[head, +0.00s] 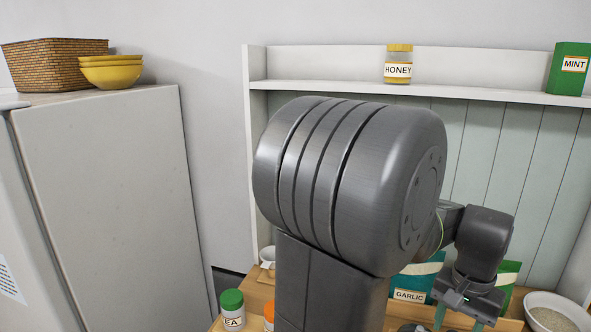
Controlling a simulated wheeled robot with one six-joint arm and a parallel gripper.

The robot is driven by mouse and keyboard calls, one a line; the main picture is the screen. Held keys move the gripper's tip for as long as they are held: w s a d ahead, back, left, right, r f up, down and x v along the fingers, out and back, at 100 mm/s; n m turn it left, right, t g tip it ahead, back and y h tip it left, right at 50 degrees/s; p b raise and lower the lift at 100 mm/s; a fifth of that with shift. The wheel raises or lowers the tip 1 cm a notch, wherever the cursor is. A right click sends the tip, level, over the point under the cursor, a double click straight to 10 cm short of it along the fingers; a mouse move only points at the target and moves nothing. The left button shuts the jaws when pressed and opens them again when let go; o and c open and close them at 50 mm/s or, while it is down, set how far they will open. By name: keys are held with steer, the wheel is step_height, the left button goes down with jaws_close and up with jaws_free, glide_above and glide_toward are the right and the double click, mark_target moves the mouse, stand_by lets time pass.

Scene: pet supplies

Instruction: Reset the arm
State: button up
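My gripper (466,300) is at the lower right of the head view, at the end of my grey arm and pointing down over the wooden counter. My large arm link fills the middle of the view and hides much of the counter.
The shelf holds honey (398,71) and a mint box (570,75). A fridge (110,190) stands left.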

step_height(320, 180, up, 12)
step_height(320, 180, down, 14)
steer(key=shift+r, duration=0.25)
steer(key=shift+w+d+r+n, duration=0.1)
steer(key=shift+w+d+n, duration=0.1)
steer(key=shift+n, duration=0.2)
steer(key=w+r+n+b, duration=0.1)
steer(key=w+r+n, duration=0.2)
steer(key=n, duration=1)
steer(key=w, duration=0.3)
steer(key=shift+w+d+r, duration=0.25)
steer(key=shift+w+d, duration=0.05)
steer(key=shift+d, duration=0.1)
steer(key=shift+a, duration=0.1)
